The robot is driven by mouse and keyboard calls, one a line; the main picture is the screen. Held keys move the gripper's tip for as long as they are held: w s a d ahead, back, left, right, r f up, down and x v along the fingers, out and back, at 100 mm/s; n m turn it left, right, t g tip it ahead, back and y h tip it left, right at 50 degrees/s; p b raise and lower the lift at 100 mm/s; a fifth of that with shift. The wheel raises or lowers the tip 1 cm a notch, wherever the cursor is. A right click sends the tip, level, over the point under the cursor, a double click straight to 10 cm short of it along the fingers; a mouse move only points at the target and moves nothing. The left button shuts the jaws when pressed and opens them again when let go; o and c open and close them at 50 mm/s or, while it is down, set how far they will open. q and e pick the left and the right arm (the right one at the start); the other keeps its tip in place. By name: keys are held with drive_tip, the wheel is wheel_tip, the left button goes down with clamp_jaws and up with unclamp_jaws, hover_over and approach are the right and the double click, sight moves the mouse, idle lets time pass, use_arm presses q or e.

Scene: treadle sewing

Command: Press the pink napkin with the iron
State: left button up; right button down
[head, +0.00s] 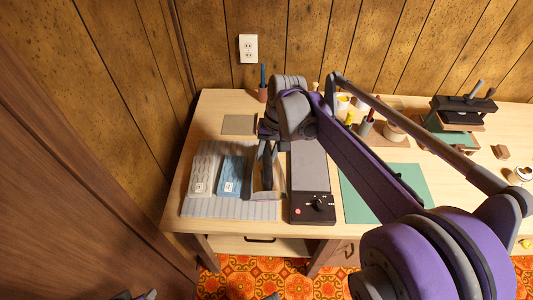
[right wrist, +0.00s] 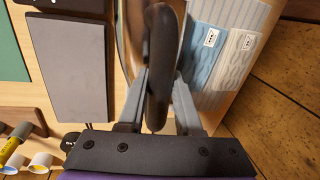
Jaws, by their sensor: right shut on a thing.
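My right gripper (head: 267,150) is shut on the dark handle of the iron (head: 278,182). The right wrist view shows the handle (right wrist: 160,65) upright between the two grey fingers. The iron is over the right end of the striped grey pad (head: 235,209), just right of the folded blue cloth (head: 231,174). I cannot tell whether it touches the pad. I see no pink napkin; the iron and my arm hide part of the pad.
A folded pale cloth (head: 205,172) lies left of the blue one. A long grey plate with a black control panel (head: 313,208) stands close right of the iron. A green mat (head: 360,195), cups and a pen holder (head: 365,127) are farther right. A brown square (head: 239,124) lies behind.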

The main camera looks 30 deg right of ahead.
idle(0.5)
drive_tip(key=shift+w+r+p, duration=0.1)
drive_tip(key=shift+r+p, duration=2.9)
drive_tip(key=shift+r, duration=1.05)
